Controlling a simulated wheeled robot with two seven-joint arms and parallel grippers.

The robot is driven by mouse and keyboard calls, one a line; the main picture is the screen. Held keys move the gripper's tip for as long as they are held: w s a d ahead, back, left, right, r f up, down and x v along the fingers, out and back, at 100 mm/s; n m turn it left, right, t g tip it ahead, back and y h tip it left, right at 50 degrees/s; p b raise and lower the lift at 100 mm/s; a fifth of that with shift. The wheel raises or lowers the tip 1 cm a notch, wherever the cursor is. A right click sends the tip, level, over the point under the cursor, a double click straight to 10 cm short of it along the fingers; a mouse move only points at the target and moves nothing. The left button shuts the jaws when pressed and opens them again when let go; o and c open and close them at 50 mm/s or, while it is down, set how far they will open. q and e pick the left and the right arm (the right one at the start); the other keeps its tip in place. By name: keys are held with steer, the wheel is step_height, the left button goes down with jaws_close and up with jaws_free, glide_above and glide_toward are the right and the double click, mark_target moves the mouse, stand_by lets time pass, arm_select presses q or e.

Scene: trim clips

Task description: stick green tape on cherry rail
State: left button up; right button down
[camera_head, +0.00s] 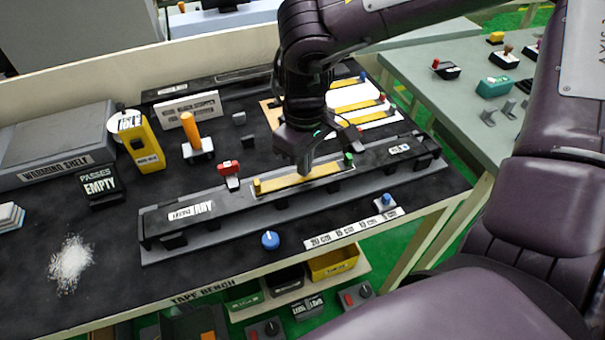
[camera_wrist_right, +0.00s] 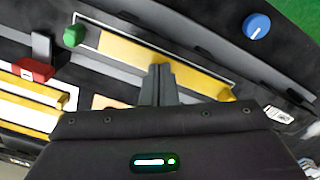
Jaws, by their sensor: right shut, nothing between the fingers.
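A long dark rail (camera_head: 385,165) lies across the bench; I see no cherry colour on it. On it lies a yellow strip (camera_head: 280,184) inside a white outline, with a green block (camera_head: 348,158) at its right end and a yellow block (camera_head: 257,186) at its left. The strip also shows in the wrist view (camera_wrist_right: 120,50). My right gripper (camera_head: 304,170) is shut and empty, fingertips down over the strip's middle; I cannot tell whether they touch it. No green tape strip is plain to see. My left gripper is out of view.
A red-topped clip (camera_head: 229,170) stands behind the rail's left half. A blue knob (camera_head: 270,240) and a scale strip (camera_head: 340,234) lie in front. White powder (camera_head: 70,262) lies at left.

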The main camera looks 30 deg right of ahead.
steer(key=shift+f+b, duration=0.35)
steer(key=shift+b, duration=0.05)
steer(key=shift+r, duration=0.1)
stand_by(0.6)
steer(key=shift+r+p, duration=1.85)
steer(key=shift+r, duration=1.55)
